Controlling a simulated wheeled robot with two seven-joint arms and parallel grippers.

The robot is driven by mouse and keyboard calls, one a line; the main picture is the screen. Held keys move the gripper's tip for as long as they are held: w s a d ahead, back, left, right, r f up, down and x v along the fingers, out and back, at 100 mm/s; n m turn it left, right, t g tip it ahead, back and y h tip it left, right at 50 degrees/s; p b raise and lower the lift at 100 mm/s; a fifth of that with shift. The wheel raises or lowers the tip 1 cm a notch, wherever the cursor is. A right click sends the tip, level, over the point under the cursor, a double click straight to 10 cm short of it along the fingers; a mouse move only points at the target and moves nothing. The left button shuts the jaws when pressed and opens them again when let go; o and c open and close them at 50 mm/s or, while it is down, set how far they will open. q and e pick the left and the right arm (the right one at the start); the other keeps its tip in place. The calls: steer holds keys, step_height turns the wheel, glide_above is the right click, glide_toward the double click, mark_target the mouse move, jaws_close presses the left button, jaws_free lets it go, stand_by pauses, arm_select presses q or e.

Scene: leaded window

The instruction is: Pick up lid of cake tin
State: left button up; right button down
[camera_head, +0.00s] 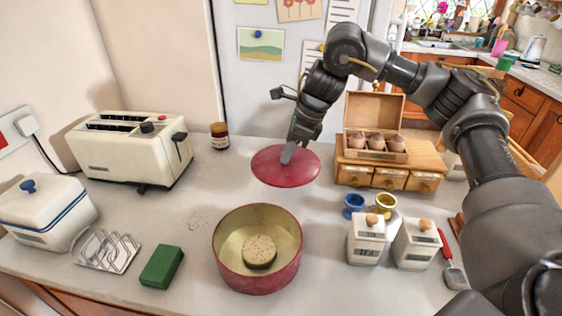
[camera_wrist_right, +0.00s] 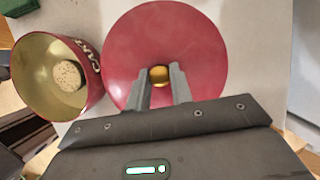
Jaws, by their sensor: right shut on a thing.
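The red round lid (camera_head: 272,170) of the cake tin shows behind the tin in the head view. My right gripper (camera_head: 287,156) is above the lid's middle, shut on its knob. In the right wrist view the lid (camera_wrist_right: 125,50) fills the middle, and its gold knob (camera_wrist_right: 159,75) sits between the two fingers of my right gripper (camera_wrist_right: 160,82). The red cake tin (camera_head: 258,280) stands open in front, with a round speckled cake (camera_head: 259,252) inside. I cannot tell whether the lid touches the counter. My left gripper is not in view.
A toaster (camera_head: 130,150), a jar (camera_head: 220,136) and a green block (camera_head: 162,267) stand to the left. An egg box (camera_head: 376,120) on small drawers, two egg cups and two canisters (camera_head: 366,245) stand to the right. The counter between toaster and tin is mostly clear.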

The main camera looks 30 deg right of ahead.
steer(key=s+r, duration=0.4)
steer(key=s, duration=0.5)
steer(key=shift+s+d+r, duration=0.25)
steer(key=shift+s+r, duration=0.1)
steer(key=shift+r, duration=0.05)
